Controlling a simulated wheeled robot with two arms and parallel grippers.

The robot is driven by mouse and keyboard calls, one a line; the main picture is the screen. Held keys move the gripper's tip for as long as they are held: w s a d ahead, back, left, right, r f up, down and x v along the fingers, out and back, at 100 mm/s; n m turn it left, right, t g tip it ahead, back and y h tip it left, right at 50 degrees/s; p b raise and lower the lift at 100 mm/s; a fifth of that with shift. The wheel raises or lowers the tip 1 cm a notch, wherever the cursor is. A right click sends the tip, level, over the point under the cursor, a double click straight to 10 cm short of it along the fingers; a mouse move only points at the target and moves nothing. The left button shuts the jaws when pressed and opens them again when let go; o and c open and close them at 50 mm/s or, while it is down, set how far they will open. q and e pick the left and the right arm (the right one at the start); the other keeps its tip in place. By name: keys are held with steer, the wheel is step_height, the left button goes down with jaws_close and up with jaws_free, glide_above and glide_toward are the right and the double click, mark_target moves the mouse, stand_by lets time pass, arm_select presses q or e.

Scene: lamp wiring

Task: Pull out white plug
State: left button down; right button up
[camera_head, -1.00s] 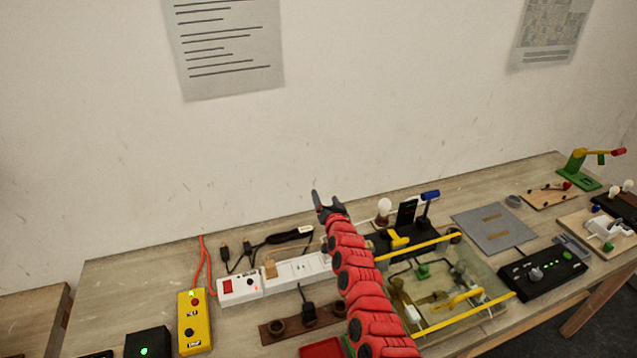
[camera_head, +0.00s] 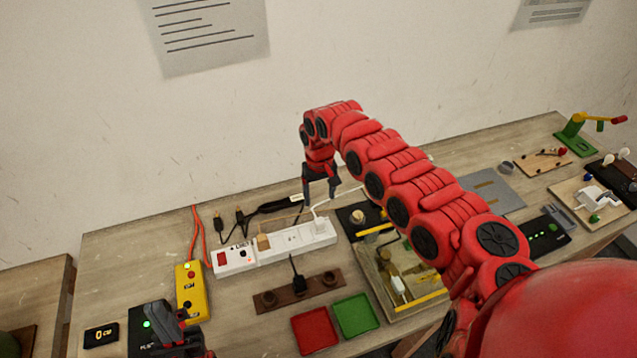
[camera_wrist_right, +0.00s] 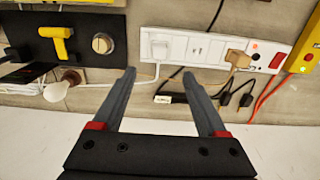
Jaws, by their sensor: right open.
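The white plug (camera_head: 320,223) sits in the right end of the white power strip (camera_head: 286,243), with a white cable running from it. In the right wrist view the white plug (camera_wrist_right: 159,48) is at the strip's left end. My right gripper (camera_head: 320,197) points down, open and empty, just above and behind the white plug. In its own view the fingers (camera_wrist_right: 159,74) are spread either side of the plug's line, apart from it. My left gripper (camera_head: 180,338) is at the lower left, near the yellow box; its jaws are unclear.
A tan plug (camera_head: 264,241) is in the same strip. Black cables (camera_head: 262,212) lie behind it. A brown holder (camera_head: 300,290) with a black plug, and red (camera_head: 314,330) and green (camera_head: 356,314) trays, are in front. A yellow control box (camera_head: 191,292) stands left.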

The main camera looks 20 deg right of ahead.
mark_target(319, 220)
step_height(319, 220, down, 8)
steer(key=shift+w+f, duration=0.1)
step_height(319, 220, down, 4)
steer(key=b, duration=0.4)
steer(key=shift+f+b, duration=0.2)
steer(key=shift+b, duration=0.1)
steer(key=shift+w+d+f+b, duration=0.1)
steer(key=shift+f+b, duration=0.25)
steer(key=shift+f, duration=0.1)
steer(key=shift+r, duration=0.1)
steer(key=shift+c, duration=0.3)
jaws_close()
steer(key=c, duration=0.7)
jaws_free()
steer(key=shift+c, duration=0.2)
jaws_close()
